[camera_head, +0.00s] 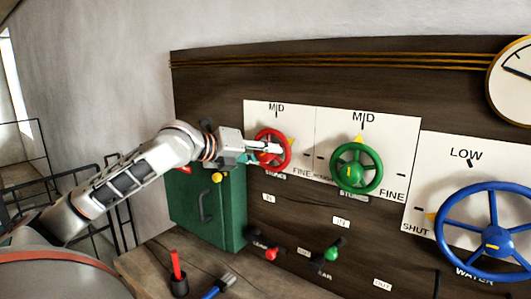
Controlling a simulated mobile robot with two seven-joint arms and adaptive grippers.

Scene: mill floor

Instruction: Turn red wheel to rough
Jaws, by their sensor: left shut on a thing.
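The red wheel (285,161) is mounted on a white dial plate (257,112) on the dark wooden board. The plate reads MID at the top and FINE at the lower right. Its left side is hidden behind my gripper. A yellow pointer (291,140) shows at the wheel's upper right, between MID and FINE. My left gripper (276,148) reaches in from the left and is shut on the red wheel, its fingers lying across the wheel's face. My right gripper is not in view.
A green wheel (378,164) and a large blue wheel (447,222) stand to the right. A green cabinet (230,212) is below my left arm. Red and green levers (271,253) (332,253) are under the wheels. A workbench (150,262) holds a brush (222,284) and a cup (179,287).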

